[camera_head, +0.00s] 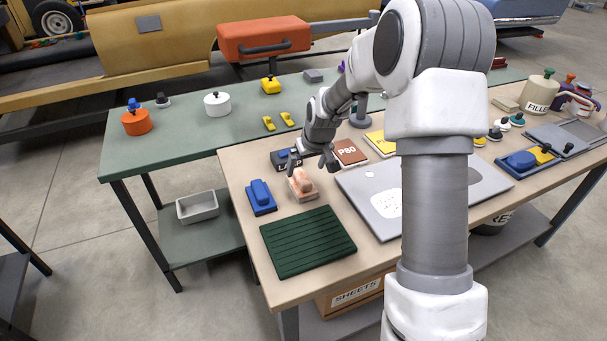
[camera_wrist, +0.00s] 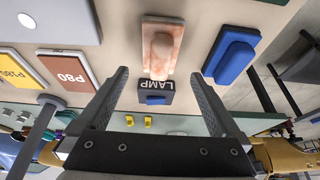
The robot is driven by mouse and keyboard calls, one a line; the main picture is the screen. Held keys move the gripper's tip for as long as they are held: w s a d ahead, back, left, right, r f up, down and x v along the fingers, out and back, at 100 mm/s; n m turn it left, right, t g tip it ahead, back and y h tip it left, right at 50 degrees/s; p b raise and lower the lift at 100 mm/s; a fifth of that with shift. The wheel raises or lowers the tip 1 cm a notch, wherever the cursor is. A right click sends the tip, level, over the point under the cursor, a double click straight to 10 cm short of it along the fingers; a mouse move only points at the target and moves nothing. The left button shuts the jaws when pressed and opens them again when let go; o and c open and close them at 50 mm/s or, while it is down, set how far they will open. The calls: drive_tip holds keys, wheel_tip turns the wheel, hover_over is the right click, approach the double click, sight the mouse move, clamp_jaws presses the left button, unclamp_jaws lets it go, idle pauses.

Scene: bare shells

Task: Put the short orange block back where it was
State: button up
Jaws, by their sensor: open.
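A short mottled pinkish-orange block (camera_head: 302,186) with a raised grip lies on the wooden table, left of the grey panel. It also shows in the wrist view (camera_wrist: 161,46), top middle, apart from the fingers. My gripper (camera_head: 312,165) is open and empty above the table, just behind and above the block in the head view. In the wrist view its two fingers (camera_wrist: 158,73) are spread wide, with the dark LAMP box (camera_wrist: 156,92) visible between them. The green ridged mat (camera_head: 305,241) lies in front of the block and is bare.
A blue block (camera_head: 261,197) sits left of the orange one. The LAMP box (camera_head: 285,160) stands behind it. A brown P80 pad (camera_head: 349,153) and a yellow pad (camera_head: 380,143) lie behind the grey panel (camera_head: 370,218). The green table (camera_head: 180,150) stands beyond.

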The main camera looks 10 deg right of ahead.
drive_tip(key=s+r+h, duration=0.1)
drive_tip(key=s+r, duration=1.4)
drive_tip(key=r, duration=0.2)
drive_tip(key=s+r+m+t, duration=0.1)
drive_tip(key=s+r+m, duration=0.1)
drive_tip(key=s, duration=1.7)
drive_tip(key=shift+s+a+r, duration=0.2)
drive_tip(key=shift+a+r, duration=0.15)
drive_tip(key=shift+r, duration=0.35)
